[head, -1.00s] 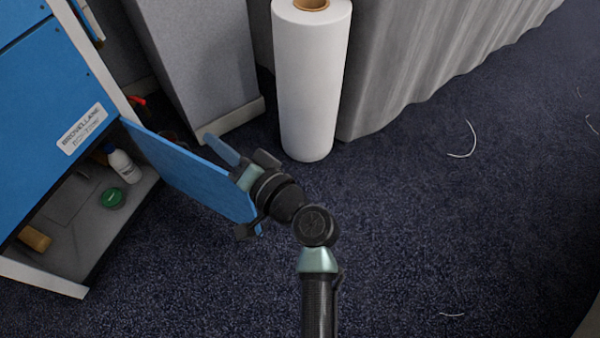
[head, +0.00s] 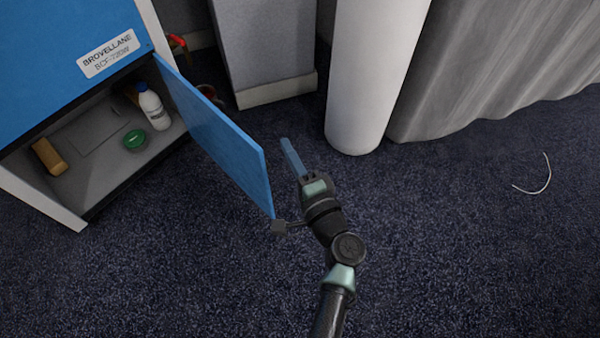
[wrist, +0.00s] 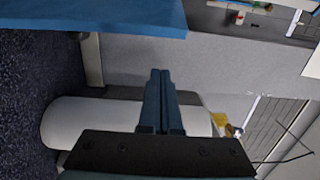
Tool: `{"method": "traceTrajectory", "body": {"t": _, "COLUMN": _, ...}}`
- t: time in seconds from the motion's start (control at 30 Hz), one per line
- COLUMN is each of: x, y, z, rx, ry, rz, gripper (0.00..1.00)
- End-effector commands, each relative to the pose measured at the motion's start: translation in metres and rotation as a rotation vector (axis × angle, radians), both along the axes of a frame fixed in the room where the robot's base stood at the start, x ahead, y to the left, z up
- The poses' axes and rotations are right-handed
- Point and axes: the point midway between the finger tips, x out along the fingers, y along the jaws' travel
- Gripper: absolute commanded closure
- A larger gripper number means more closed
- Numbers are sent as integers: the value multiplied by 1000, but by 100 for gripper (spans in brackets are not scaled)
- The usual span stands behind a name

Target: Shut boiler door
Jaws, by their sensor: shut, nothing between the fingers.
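The blue boiler door (head: 212,132) hangs open from the right side of the blue boiler cabinet (head: 70,35) in the head view. Its free edge points toward the front right. My gripper (head: 288,150) is to the right of the door, on its outer side, with its blue fingers together and nothing between them. A gap shows between the fingers and the door panel. In the wrist view the shut fingers (wrist: 159,98) point up the picture, and a blue panel edge (wrist: 95,15), likely the door, crosses the top left.
Inside the cabinet are a white bottle (head: 153,108), a green lid-like item (head: 134,140) and a tan block (head: 47,156). A grey box-like column (head: 262,45) and a white roll (head: 370,75) stand behind my gripper. The dark carpet in front is clear.

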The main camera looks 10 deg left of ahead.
Motion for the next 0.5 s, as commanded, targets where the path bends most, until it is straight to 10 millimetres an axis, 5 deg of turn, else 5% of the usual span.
{"method": "traceTrajectory", "body": {"t": 0.1, "x": 15, "y": 15, "z": -2, "rx": 0, "ry": -1, "rz": 2, "gripper": 100}}
{"method": "traceTrajectory", "body": {"t": 0.5, "x": -20, "y": 31, "z": -1, "rx": -1, "ry": 2, "rz": -1, "gripper": 100}}
